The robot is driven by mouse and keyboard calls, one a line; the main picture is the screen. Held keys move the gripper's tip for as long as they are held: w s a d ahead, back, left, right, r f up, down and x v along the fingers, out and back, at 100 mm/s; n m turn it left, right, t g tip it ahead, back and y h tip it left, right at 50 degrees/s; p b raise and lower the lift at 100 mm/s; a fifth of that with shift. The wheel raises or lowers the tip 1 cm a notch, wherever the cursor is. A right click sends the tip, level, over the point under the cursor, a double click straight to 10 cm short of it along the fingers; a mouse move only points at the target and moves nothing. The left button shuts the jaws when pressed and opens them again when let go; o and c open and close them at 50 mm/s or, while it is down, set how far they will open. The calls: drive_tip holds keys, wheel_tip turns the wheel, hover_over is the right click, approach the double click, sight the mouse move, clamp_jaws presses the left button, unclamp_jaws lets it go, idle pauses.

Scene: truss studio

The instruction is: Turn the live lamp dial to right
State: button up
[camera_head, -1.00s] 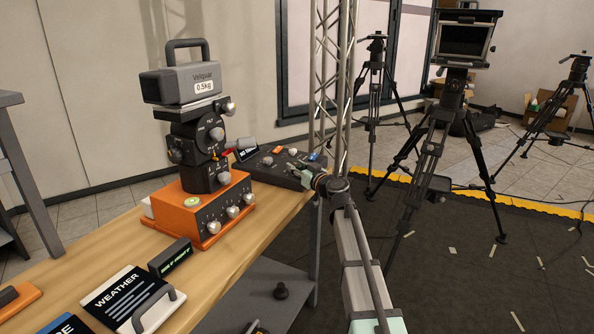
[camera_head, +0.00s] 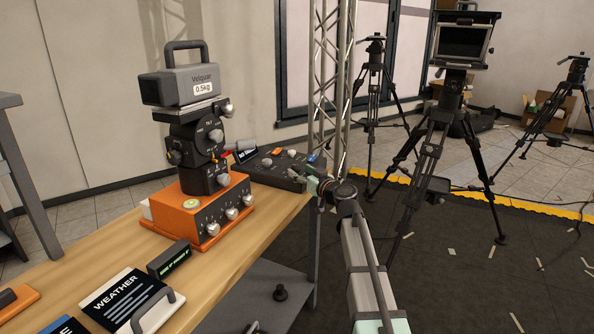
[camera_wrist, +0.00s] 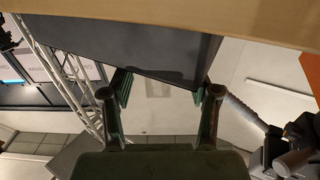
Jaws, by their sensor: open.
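A dark control box (camera_head: 272,168) with several knobs, an orange button and a blue part sits at the far right end of the wooden table (camera_head: 245,240). A pale knob (camera_head: 266,162) shows on its top face. I cannot read which knob is the live lamp dial. My gripper (camera_head: 314,184) is at the right edge of this box, partly over the table's end. In the wrist view, my open gripper (camera_wrist: 163,92) has its two green fingers apart with no object held. A dark grey slab (camera_wrist: 150,48), apparently the box, lies beyond the fingertips. Contact cannot be told.
An orange unit (camera_head: 205,208) with a tripod head and a grey weight (camera_head: 180,87) stands left of the box. A metal truss (camera_head: 333,85) rises behind my gripper. Tripods (camera_head: 430,150) stand on the floor at right.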

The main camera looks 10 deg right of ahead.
drive_tip(key=v, duration=0.8)
drive_tip(key=shift+s, duration=0.15)
drive_tip(key=shift+r, duration=0.1)
